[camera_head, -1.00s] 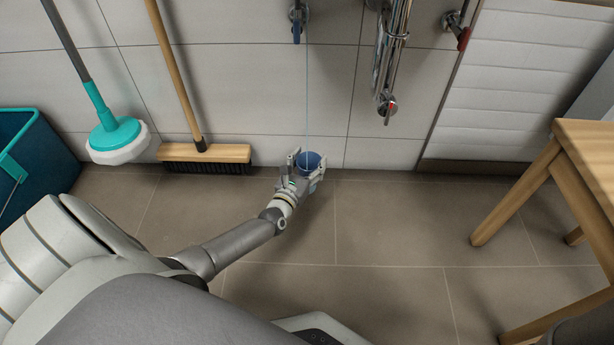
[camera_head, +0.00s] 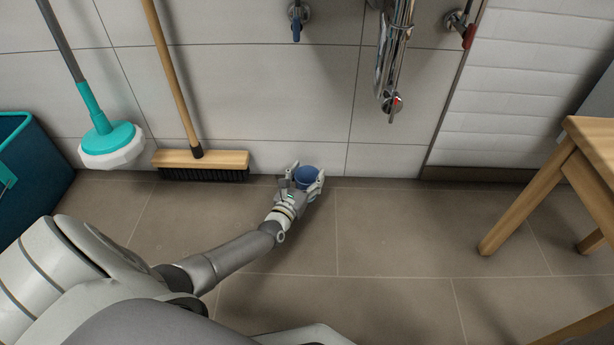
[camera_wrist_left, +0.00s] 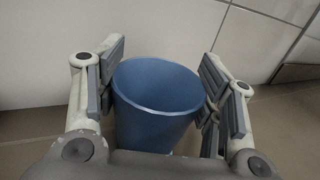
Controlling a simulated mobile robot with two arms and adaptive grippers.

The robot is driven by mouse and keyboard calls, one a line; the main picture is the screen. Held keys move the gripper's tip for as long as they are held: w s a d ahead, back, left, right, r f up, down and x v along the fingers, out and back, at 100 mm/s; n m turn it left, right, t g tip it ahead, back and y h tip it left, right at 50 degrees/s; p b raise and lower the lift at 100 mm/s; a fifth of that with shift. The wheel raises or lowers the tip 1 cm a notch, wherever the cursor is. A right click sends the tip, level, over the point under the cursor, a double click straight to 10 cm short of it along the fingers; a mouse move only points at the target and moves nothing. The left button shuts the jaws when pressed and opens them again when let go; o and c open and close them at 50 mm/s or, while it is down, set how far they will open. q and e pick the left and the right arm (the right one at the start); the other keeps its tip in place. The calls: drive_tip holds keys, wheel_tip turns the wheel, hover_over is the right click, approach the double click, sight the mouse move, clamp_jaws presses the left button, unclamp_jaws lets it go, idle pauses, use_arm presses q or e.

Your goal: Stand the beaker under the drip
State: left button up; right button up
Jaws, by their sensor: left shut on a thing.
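The beaker (camera_head: 307,176) is a blue, open-topped cup. It is upright or nearly so, close to the foot of the tiled wall. My left gripper (camera_head: 306,177) is shut on it, one finger on each side. In the left wrist view the beaker (camera_wrist_left: 157,105) sits between the finger pads of the gripper (camera_wrist_left: 163,90), and its inside looks empty. Whether its base touches the floor is hidden. The tap with a blue lever (camera_head: 296,22) is on the wall above the beaker, slightly left in the picture. No drip shows now. My right gripper is out of view.
A broom (camera_head: 200,160) stands against the wall left of the gripper, near a teal mop (camera_head: 109,140) and a teal bucket (camera_head: 30,180). A chrome pipe (camera_head: 390,60) and red-handled valve (camera_head: 467,34) are right. A wooden stool (camera_head: 545,185) stands at right. Floor between is clear.

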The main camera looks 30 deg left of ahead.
use_arm(q)
drive_tip(key=o, duration=0.9)
drive_tip(key=shift+f, duration=0.1)
drive_tip(key=shift+r+p, duration=0.25)
drive_tip(key=shift+p, duration=0.05)
drive_tip(key=s+p, duration=0.1)
drive_tip(key=s, duration=0.2)
drive_tip(key=s+d+p, duration=0.1)
drive_tip(key=s+p, duration=0.1)
drive_tip(key=s, duration=0.2)
drive_tip(key=s+p, duration=0.2)
drive_tip(key=s, duration=0.1)
drive_tip(key=shift+s+d, duration=0.35)
drive_tip(key=shift+s, duration=0.05)
drive_tip(key=shift+s+d, duration=0.1)
drive_tip(key=shift+s, duration=0.45)
